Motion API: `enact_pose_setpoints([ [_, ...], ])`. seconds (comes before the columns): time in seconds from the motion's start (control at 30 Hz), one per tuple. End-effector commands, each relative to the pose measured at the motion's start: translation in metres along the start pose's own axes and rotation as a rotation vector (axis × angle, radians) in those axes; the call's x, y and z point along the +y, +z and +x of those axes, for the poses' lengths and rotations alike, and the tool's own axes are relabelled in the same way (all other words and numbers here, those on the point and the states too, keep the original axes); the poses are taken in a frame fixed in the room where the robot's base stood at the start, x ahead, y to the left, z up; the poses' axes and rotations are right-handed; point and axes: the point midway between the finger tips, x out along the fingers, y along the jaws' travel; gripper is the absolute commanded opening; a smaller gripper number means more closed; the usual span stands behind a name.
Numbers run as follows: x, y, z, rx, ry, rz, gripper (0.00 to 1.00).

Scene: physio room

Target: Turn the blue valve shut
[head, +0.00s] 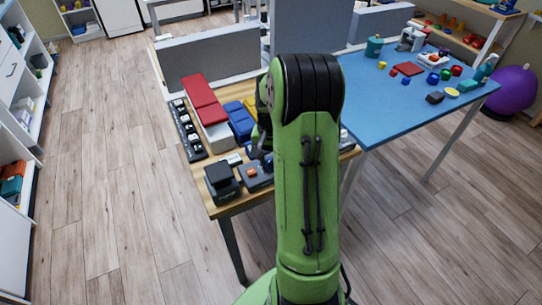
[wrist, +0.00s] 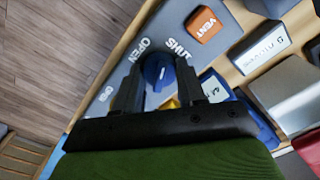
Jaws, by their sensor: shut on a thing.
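The blue valve (wrist: 157,69) is a round knob on a grey panel (wrist: 226,48), seen in the wrist view. White words OPEN and SHUT are printed beside it, OPEN on its left and SHUT at its upper right. My gripper (wrist: 157,88) has one dark finger on each side of the knob and is shut on it. A thin mark shows on the knob, but I cannot tell which word it points at. In the head view my green arm hides the valve; part of the panel (head: 262,183) shows left of the arm.
An orange VENT block (wrist: 203,24) sits on the panel close to the valve. A white labelled block (wrist: 263,50) stands farther right. In the head view, a black device (head: 221,182), red pads (head: 203,98) and blue blocks (head: 240,122) crowd the wooden table.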

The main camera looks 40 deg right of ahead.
Motion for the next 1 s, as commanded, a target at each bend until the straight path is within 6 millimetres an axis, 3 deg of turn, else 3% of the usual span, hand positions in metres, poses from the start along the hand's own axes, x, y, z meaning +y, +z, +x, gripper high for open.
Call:
enact_pose_setpoints([
  [0.5,-0.0004,-0.0005,-0.0011,0.002,-0.001,0.395,0.09],
  [1.0,-0.0003,-0.0006,-0.0007,0.002,-0.001,0.512,0.09],
])
